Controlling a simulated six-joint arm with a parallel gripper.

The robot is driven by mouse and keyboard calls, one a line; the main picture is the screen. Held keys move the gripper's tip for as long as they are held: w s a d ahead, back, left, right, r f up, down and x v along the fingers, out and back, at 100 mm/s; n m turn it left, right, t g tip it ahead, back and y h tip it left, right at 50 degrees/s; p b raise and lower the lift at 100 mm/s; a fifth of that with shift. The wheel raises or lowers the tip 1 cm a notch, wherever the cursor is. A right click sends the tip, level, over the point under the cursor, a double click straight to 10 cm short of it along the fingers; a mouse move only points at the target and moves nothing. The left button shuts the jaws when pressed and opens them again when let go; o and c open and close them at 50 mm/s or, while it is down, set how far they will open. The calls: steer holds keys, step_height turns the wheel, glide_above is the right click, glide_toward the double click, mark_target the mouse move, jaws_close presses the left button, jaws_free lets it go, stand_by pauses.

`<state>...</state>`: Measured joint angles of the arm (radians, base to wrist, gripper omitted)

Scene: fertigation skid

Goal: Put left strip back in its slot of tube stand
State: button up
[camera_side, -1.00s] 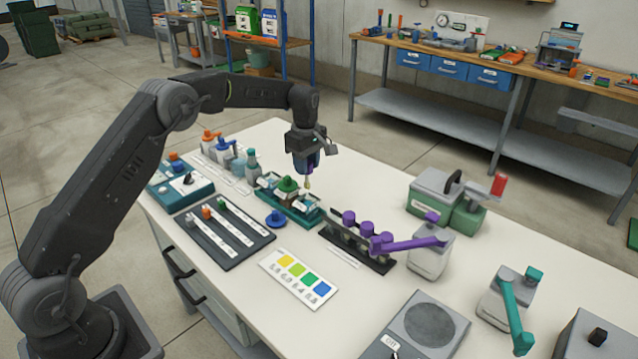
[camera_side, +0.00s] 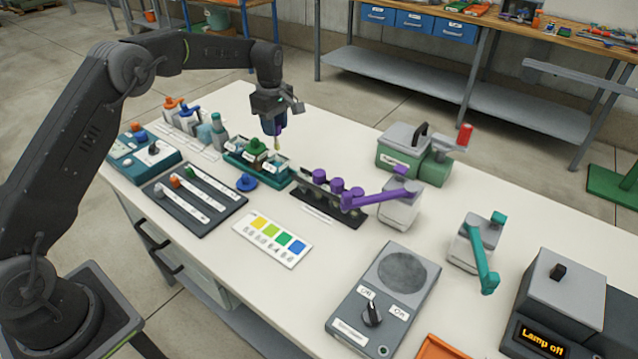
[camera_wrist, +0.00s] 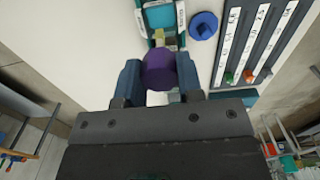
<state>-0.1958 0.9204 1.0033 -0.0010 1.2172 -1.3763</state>
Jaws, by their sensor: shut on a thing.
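My gripper (camera_side: 274,128) is over the right back part of a teal tray (camera_side: 255,177), above the table. It is shut on a purple-capped item (camera_wrist: 159,70) with a pale yellow tip, which points at the tray in the wrist view. The tip (camera_side: 277,146) also shows in the side view, just below the fingers. A black stand (camera_side: 345,216) with several purple-capped tubes is right of the tray. Thin white strips (camera_side: 318,215) lie flat on the table in front of it. I cannot tell which is the left strip, nor see an empty slot in the stand.
A blue knob-like piece (camera_side: 247,183) lies in front of the tray. A black board with labelled sliders (camera_side: 195,195) and a color card (camera_side: 272,241) are nearer the front. Behind the tray, the table is clear.

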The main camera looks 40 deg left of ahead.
steer(key=d, duration=0.8)
steer(key=shift+d+f, duration=0.15)
steer(key=shift+f, duration=1.95)
steer(key=shift+d+f, duration=0.1)
steer(key=shift+f, duration=1.95)
steer(key=o, duration=1)
steer(key=shift+r, duration=0.1)
steer(key=shift+r, duration=3.45)
